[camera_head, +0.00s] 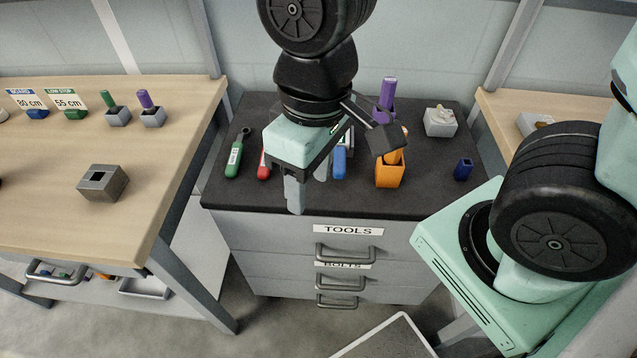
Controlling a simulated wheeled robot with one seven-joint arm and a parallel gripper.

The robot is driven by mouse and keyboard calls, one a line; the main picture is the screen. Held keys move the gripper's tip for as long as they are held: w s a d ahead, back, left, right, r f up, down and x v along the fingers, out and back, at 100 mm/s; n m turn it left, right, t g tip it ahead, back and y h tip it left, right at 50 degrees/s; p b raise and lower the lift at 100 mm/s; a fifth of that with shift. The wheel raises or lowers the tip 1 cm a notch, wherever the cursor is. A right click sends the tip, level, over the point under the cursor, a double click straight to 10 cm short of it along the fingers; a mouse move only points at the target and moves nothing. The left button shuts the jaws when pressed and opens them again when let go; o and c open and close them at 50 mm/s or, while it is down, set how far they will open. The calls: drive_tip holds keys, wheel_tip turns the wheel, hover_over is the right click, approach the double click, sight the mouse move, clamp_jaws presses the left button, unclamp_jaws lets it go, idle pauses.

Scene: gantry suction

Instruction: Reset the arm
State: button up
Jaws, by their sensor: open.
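My gripper (307,190) hangs from my arm above the dark top of the tools cabinet (228,200), near its front edge. Its grey fingers point down and stand apart, with nothing seen between them. The gripper and wrist hide part of the cabinet top behind them. An orange holder (390,174) stands just right of the gripper, with an orange-handled item in it. A blue item (339,163) shows close beside the fingers.
Left of the gripper lie a green tool (236,157) and a red one (263,165). A purple-topped item (387,92), a white block (440,122) and a small blue block (463,169) stand to the right. A wooden table (160,190) at left bears a grey block (102,183).

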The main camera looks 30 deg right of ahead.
drive_tip(key=shift+s+a+r+n, duration=0.1)
drive_tip(key=shift+s+n, duration=0.3)
drive_tip(key=shift+s, duration=0.25)
drive_tip(key=shift+s+a+r+n, duration=0.1)
drive_tip(key=shift+s+n, duration=0.3)
drive_tip(key=shift+s, duration=0.2)
